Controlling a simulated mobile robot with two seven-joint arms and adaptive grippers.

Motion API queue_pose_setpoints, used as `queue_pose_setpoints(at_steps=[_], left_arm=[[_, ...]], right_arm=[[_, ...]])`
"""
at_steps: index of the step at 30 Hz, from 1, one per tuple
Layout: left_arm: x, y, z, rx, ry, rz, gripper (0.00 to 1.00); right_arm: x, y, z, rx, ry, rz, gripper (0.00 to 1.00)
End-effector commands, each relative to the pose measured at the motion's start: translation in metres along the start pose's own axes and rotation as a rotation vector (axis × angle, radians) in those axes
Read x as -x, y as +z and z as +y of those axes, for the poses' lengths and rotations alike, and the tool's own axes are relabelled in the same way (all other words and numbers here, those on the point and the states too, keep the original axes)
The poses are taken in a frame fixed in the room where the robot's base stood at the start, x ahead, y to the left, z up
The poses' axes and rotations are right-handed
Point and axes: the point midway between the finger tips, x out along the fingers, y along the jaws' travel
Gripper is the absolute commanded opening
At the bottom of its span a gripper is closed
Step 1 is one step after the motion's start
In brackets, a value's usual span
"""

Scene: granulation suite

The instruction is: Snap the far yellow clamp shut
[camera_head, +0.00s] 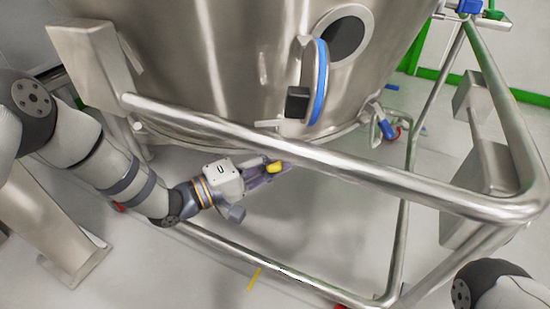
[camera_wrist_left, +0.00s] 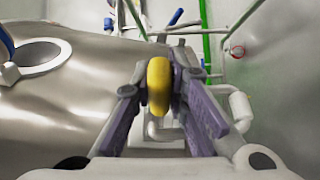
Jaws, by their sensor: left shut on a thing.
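The yellow clamp (camera_head: 275,168) shows as a small yellow piece under the steel vessel (camera_head: 220,60), just below the frame's thick front rail. It also shows in the left wrist view (camera_wrist_left: 158,88) as a curved yellow handle between the fingers. My left gripper (camera_head: 268,174) reaches in beneath the rail from the left. Its purple-padded fingers, also in the left wrist view (camera_wrist_left: 157,98), are shut on the yellow clamp. The fingers and rail hide part of the clamp, so I cannot tell whether its latch is closed. My right gripper is out of view.
The steel frame's front rail (camera_head: 330,163) runs just above my left gripper, and a lower rail (camera_head: 280,270) passes below. A round port with a blue ring (camera_head: 319,82) sticks out from the vessel. A blue-handled valve (camera_head: 384,122) sits to the right under the vessel.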

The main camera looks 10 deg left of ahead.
Motion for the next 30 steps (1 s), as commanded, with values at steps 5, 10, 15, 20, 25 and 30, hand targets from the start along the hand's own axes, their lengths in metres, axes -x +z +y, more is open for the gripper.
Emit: queue_pose_setpoints(at_steps=[5,10,15,20,25,30], left_arm=[[0.0,0.0,0.002,0.026,-0.011,-0.002,0.0],[0.0,0.001,0.002,0.032,-0.014,-0.002,0.0],[0.0,0.001,0.002,0.031,-0.013,-0.002,0.0],[0.0,0.001,0.002,0.031,-0.013,-0.001,0.23],[0.0,0.0,0.002,0.031,-0.013,-0.001,0.23],[0.01,0.0,0.002,0.032,-0.014,0.0,0.23]], right_arm=[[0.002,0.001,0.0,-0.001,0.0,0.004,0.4],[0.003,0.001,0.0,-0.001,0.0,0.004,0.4],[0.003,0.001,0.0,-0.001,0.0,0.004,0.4],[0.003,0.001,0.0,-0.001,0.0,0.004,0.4],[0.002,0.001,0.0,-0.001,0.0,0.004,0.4],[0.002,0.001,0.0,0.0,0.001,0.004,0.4]])
